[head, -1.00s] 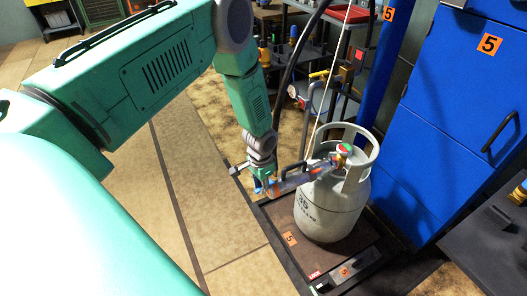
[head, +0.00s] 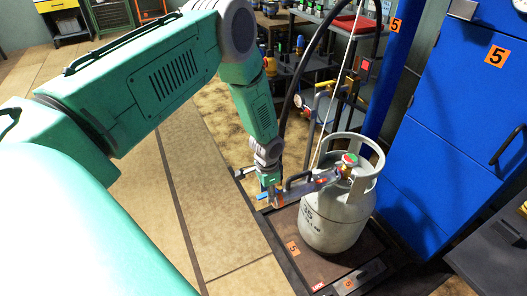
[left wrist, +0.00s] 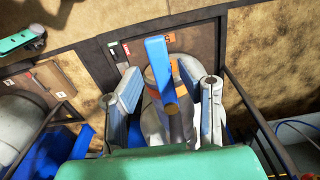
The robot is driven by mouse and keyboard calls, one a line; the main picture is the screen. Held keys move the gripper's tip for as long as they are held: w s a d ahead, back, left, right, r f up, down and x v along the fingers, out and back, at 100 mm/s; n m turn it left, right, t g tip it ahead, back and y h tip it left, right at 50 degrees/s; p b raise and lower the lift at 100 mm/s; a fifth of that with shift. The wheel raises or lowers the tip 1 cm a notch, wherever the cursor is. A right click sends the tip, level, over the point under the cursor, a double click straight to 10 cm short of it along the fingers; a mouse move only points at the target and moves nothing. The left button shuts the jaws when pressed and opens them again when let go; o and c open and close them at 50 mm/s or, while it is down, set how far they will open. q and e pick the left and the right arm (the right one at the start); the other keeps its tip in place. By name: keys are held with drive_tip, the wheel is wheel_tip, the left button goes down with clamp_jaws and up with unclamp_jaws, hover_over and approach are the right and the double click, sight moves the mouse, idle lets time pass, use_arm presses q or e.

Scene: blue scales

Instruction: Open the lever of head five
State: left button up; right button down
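The filling head (head: 310,187) is a grey and orange tool with a carrying loop, and its right end sits at the valve (head: 348,160) of a grey gas cylinder (head: 330,212). Its blue lever (head: 264,196) shows at its left end, and large in the left wrist view (left wrist: 157,62). My left gripper (head: 268,185) is at that left end. In the left wrist view the left gripper (left wrist: 161,85) is open, with one finger on each side of the lever and gaps between. Contact with the lever cannot be made out. My right gripper is not in view.
The cylinder stands on a dark scale platform (head: 291,232) marked 5. A blue cabinet (head: 462,110) and blue post are close on the right. Tiled floor (head: 215,190) is clear left of the platform.

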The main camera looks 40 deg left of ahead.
sight(266, 195)
use_arm(q)
drive_tip(key=shift+s+f, duration=0.1)
drive_tip(key=shift+f, duration=0.05)
drive_tip(key=shift+s+a, duration=0.1)
drive_tip(key=shift+r, duration=0.2)
wheel_tip(266, 195, up, 12)
drive_tip(key=shift+f, duration=0.2)
idle(0.5)
